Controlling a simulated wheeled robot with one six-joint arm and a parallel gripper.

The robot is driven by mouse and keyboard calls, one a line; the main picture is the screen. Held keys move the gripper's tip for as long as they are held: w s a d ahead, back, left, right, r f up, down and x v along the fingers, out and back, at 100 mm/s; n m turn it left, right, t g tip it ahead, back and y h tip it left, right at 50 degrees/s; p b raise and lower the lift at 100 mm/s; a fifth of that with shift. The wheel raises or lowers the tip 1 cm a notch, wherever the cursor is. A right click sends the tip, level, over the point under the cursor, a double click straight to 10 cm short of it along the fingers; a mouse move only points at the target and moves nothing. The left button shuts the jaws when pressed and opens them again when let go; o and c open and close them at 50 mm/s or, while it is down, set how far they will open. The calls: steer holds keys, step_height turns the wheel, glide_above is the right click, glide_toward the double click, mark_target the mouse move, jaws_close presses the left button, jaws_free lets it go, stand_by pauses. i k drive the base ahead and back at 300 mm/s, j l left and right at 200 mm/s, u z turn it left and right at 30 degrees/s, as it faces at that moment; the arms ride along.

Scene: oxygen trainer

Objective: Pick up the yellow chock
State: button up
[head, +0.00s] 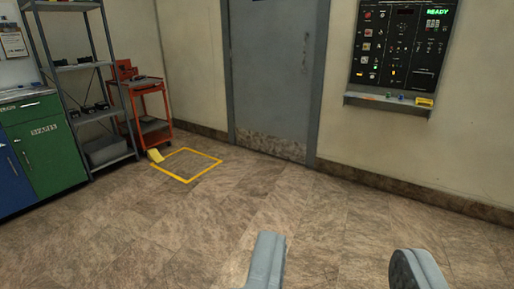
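A small yellow chock (156,155) lies on the tiled floor at the left, at the back left corner of a yellow square outline (207,177) marked on the floor. It is small in the picture, so its exact shape is hard to tell. My gripper (340,262) shows at the bottom, right of centre. Its two grey fingers are wide apart with only floor seen between them. It is open, empty and far from the chock.
An orange cart (150,110) stands just behind the chock, beside a grey shelf rack (82,66) and a green and blue cabinet (48,145). A grey door (272,75) and a black control panel (402,45) above a small ledge (387,101) are at the back. The middle floor is clear.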

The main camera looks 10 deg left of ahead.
mark_target(153, 154)
steer(key=i+j+u, duration=0.2)
steer(key=i+u, duration=0.2)
steer(key=i, duration=0.3)
steer(key=i+u, duration=0.45)
steer(key=i, duration=0.2)
steer(key=i+l+u, duration=0.2)
steer(key=i+u, duration=0.2)
steer(key=i, duration=0.3)
steer(key=i+u, duration=0.15)
steer(key=i, duration=1.75)
steer(key=i+j+z, duration=0.15)
steer(key=i, duration=0.65)
